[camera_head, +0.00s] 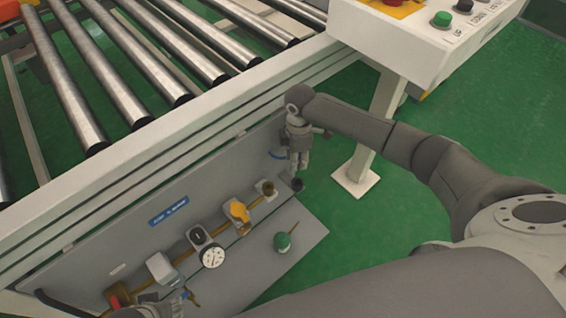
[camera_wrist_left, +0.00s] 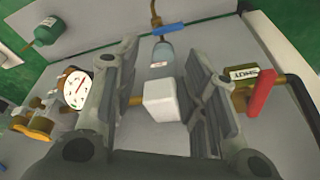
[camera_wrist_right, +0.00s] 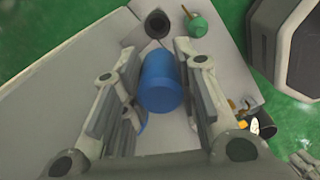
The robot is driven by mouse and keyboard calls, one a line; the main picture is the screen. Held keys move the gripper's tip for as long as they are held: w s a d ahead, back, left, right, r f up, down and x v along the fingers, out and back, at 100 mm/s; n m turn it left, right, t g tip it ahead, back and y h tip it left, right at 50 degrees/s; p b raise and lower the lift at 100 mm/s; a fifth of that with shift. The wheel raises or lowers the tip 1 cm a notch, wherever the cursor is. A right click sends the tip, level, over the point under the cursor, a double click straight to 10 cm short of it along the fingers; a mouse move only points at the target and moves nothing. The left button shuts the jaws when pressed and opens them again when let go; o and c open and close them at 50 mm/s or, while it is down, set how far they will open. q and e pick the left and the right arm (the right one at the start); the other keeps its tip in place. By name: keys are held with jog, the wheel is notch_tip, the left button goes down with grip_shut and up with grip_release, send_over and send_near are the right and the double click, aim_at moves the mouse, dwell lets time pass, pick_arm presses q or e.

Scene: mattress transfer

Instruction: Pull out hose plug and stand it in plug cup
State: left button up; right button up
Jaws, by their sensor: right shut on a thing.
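My right gripper (camera_head: 296,168) is at the right end of the grey panel, pointing down. In the right wrist view a blue cylinder (camera_wrist_right: 160,82), which looks like the hose plug, sits between its fingers, and the gripper is shut on it. A dark round cup (camera_head: 297,185) shows just below the right gripper; it also shows beyond the blue cylinder in the right wrist view (camera_wrist_right: 156,23). Whether the plug touches the cup cannot be told. My left gripper (camera_wrist_left: 163,75) is open, its fingers on either side of a white block (camera_wrist_left: 163,102).
The panel carries a gauge (camera_head: 212,257), a yellow fitting (camera_head: 239,212) and a red-handled valve (camera_wrist_left: 262,92). A green container (camera_head: 283,242) stands on the shelf (camera_head: 311,232). The roller conveyor (camera_head: 130,45) is above. A control box (camera_head: 425,30) on a post is at right.

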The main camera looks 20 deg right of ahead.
pick_arm(q)
jog(key=shift+w+a+r, duration=0.1)
jog(key=shift+a+r, duration=0.05)
jog(key=shift+r, duration=0.35)
pick_arm(e)
jog(key=shift+d+f, duration=0.3)
jog(key=shift+d, duration=0.25)
pick_arm(q)
jog(key=shift+f, duration=0.1)
pick_arm(e)
jog(key=shift+p, duration=0.5)
jog(key=shift+f, duration=0.25)
pick_arm(q)
jog(key=b+v, duration=0.3)
jog(key=v, duration=0.3)
jog(key=shift+r+t, duration=0.3)
jog(key=shift+r, duration=0.05)
pick_arm(e)
jog(key=shift+f, duration=2.65)
pick_arm(q)
jog(key=shift+w+a, duration=0.1)
jog(key=shift+f, duration=0.1)
